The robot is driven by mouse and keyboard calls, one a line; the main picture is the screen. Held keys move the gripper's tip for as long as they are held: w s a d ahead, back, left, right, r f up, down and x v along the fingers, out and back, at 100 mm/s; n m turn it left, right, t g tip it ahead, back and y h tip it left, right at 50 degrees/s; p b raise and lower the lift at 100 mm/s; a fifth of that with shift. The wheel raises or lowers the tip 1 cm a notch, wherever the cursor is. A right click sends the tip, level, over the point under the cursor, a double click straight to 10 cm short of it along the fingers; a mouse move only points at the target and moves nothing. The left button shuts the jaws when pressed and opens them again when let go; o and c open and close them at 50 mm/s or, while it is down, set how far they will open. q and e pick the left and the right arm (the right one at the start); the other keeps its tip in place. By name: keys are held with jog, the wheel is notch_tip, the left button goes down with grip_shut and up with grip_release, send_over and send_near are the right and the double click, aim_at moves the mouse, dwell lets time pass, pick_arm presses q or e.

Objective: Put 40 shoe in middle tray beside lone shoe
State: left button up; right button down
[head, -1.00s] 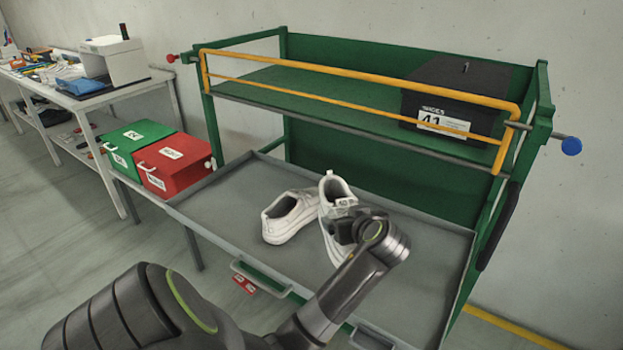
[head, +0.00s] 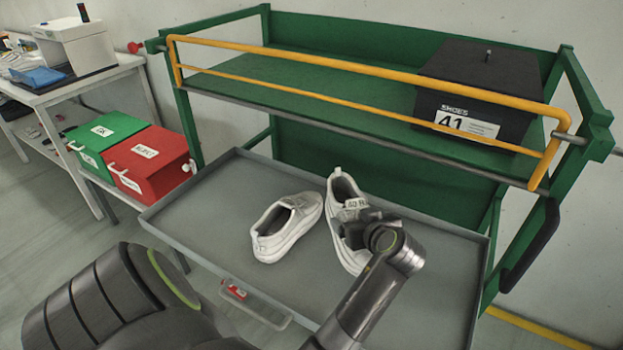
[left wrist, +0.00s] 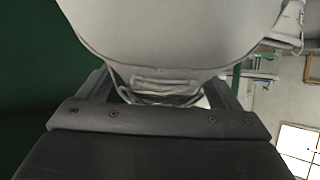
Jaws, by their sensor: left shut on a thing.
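A white shoe (head: 344,190) with a tag reading "40 R" is in my left gripper (head: 360,226), over the grey tray (head: 205,215). I cannot tell whether its sole touches the tray. The gripper is shut on it and hides part of its middle. The lone white shoe (head: 287,230) stands upright in the tray, just left of the held shoe, with a narrow gap between them. In the left wrist view the held shoe (left wrist: 165,40) fills the top middle, and part of another white shoe (left wrist: 283,25) shows at the upper right. My right gripper is not in view.
A green rack with a yellow rail (head: 350,66) stands behind and above the tray. A black shoe box (head: 480,85) marked 41 sits on its shelf. A green box (head: 108,135) and a red box (head: 150,165) stand left of the tray. The tray is bare on both sides of the shoes.

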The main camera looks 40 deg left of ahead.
pick_arm(q)
jog(key=f, duration=0.5)
jog(key=shift+s+d+f, duration=0.1)
jog(key=shift+s+d, duration=0.1)
jog(key=shift+d, duration=0.1)
jog(key=shift+f, duration=0.35)
notch_tip(320, 180, down, 3)
jog(key=shift+w+a+r, duration=0.1)
jog(key=shift+a+r, duration=0.05)
jog(key=shift+r, duration=0.05)
jog(key=shift+f, duration=0.45)
jog(key=o, duration=1.1)
jog(key=shift+c, duration=0.2)
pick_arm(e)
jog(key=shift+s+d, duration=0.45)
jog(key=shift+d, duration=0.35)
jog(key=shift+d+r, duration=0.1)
